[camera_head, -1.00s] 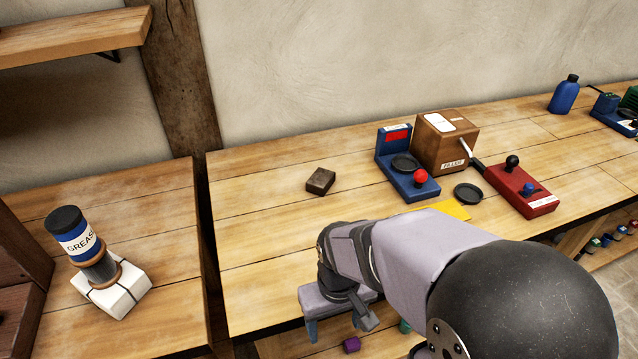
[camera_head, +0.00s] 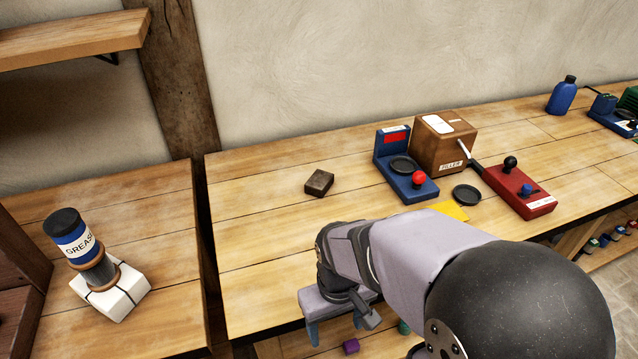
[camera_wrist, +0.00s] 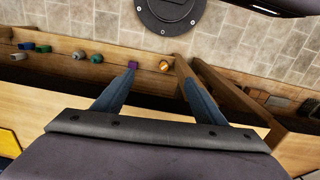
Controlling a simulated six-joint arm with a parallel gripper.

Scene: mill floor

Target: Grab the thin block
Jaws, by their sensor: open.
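A small dark brown block (camera_head: 319,183) lies on the wooden bench (camera_head: 262,232) in the head view, left of the blue device. Whether this is the thin block is not certain. My gripper (camera_head: 337,331) hangs at the bench's front edge, in front of and below the brown block, pointing down. It is open and empty; both blue fingers also show in the wrist view (camera_wrist: 158,72). A purple block (camera_head: 351,346) lies lower down near the fingers; it appears near the left fingertip in the wrist view (camera_wrist: 133,65). The brown block is not in the wrist view.
A blue device (camera_head: 411,184), brown filler box (camera_head: 443,150), black dish (camera_head: 466,194) and red control box (camera_head: 521,190) stand right of the brown block. Several small coloured pieces lie low down. Bench left is clear.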

